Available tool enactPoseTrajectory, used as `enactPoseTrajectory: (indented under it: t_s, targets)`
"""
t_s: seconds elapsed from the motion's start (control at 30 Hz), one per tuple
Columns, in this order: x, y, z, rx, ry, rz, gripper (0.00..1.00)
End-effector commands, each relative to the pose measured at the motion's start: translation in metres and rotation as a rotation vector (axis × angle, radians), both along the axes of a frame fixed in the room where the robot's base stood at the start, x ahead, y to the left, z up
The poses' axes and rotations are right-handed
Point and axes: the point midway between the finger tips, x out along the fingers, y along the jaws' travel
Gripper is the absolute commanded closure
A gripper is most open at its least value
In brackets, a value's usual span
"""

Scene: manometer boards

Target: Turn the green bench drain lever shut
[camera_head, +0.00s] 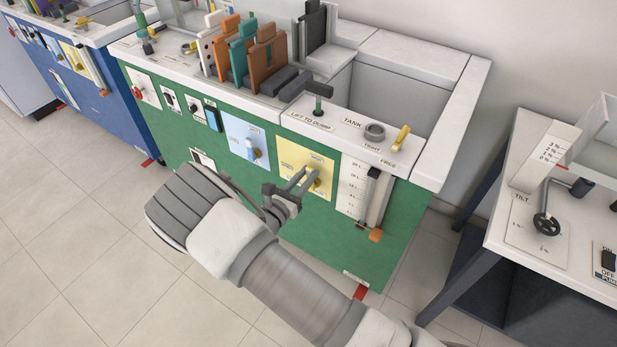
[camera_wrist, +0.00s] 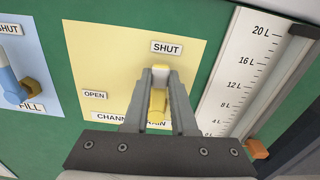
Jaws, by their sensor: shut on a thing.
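The green bench (camera_head: 330,243) carries a yellow panel (camera_head: 290,155), which also shows in the wrist view (camera_wrist: 90,50). The drain lever (camera_wrist: 157,104) is yellow with a pale end and stands out from this panel. It lies directly below the SHUT label (camera_wrist: 166,47) and up and right of the OPEN label (camera_wrist: 95,95). In the head view a bit of yellow (camera_head: 317,183) shows beside the fingertips. My gripper (camera_head: 311,174) is at the panel, its two fingers shut on the lever, one on each side (camera_wrist: 160,80). The fingers hide part of the lever and the lower lettering.
Left of the panel is a blue panel (camera_head: 240,128) with a blue-handled lever (camera_wrist: 10,82). Right of it is a white litre scale (camera_head: 353,190) with an orange piece (camera_head: 376,236) at its foot. Another table (camera_head: 525,200) stands at the right. Open floor lies at the left.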

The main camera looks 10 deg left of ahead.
Motion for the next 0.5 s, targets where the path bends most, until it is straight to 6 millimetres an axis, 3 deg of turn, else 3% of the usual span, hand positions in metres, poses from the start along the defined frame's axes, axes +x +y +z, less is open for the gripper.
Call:
enactPoseTrajectory:
  t_s: [0.5]
  targets:
    - [-0.0001,0.0023,-0.0008,0.073,-0.025,-0.001,1.00]
